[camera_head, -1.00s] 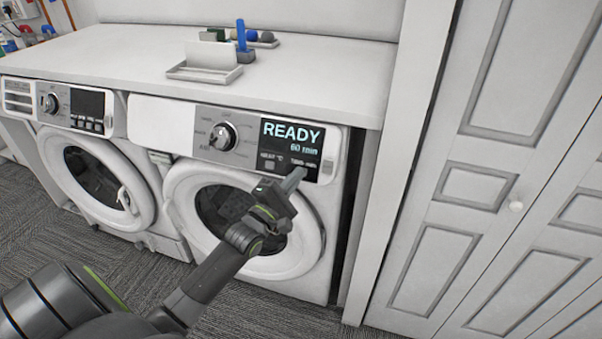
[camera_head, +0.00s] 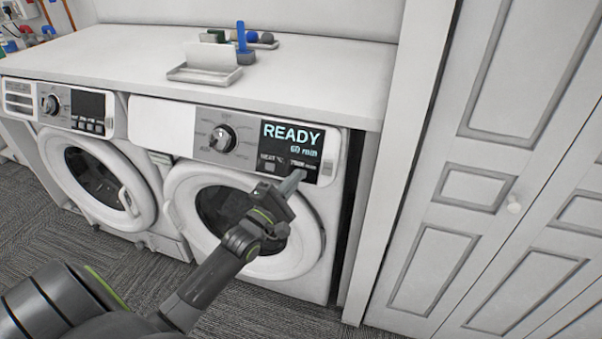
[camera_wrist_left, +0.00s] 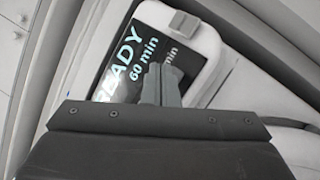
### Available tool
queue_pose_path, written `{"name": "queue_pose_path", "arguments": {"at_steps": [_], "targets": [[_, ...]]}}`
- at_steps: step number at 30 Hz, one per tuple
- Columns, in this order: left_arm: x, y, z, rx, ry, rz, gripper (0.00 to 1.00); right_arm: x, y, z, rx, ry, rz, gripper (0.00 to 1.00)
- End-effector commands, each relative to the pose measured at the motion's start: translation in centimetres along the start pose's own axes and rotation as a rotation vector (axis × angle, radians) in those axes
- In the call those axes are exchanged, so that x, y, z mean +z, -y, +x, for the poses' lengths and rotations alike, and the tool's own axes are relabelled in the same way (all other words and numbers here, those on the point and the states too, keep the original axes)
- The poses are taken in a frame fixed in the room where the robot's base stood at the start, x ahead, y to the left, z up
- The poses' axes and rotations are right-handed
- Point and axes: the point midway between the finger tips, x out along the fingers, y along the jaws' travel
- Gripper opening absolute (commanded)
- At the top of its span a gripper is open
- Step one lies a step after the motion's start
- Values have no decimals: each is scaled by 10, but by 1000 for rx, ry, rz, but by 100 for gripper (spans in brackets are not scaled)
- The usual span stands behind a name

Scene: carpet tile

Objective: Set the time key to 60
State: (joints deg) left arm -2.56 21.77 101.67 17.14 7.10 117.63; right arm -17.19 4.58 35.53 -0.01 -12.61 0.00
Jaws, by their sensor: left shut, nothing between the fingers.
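The right-hand machine's dark display (camera_head: 290,147) reads "READY" with "60 min" under it. It also shows, tilted, in the left wrist view (camera_wrist_left: 112,82). Below the readout are a heat key (camera_head: 268,166) and the time key's label (camera_head: 302,164). The time key itself is hidden behind my left gripper (camera_head: 296,176). That gripper is shut and empty, its fingertips at the lower right of the panel. In the left wrist view the closed fingertips (camera_wrist_left: 162,72) overlap the panel below "60 min". I cannot tell whether they touch the key. My right gripper is out of view.
A round dial (camera_head: 222,138) sits left of the display. A second machine (camera_head: 95,175) stands to the left. A white counter (camera_head: 120,60) above holds a tray (camera_head: 205,74) and a blue-handled item (camera_head: 242,40). A panelled door (camera_head: 480,190) is on the right.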

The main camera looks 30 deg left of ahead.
Motion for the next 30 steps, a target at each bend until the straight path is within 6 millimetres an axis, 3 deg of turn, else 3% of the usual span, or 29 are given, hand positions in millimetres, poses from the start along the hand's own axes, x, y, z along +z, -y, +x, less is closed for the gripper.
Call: {"name": "queue_pose_path", "arguments": {"at_steps": [16, 30], "targets": [[24, -25, -32, 0, 0, -1, 0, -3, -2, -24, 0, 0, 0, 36], [25, -25, -35, 0, 0, 0, 0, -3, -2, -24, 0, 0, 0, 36]]}}
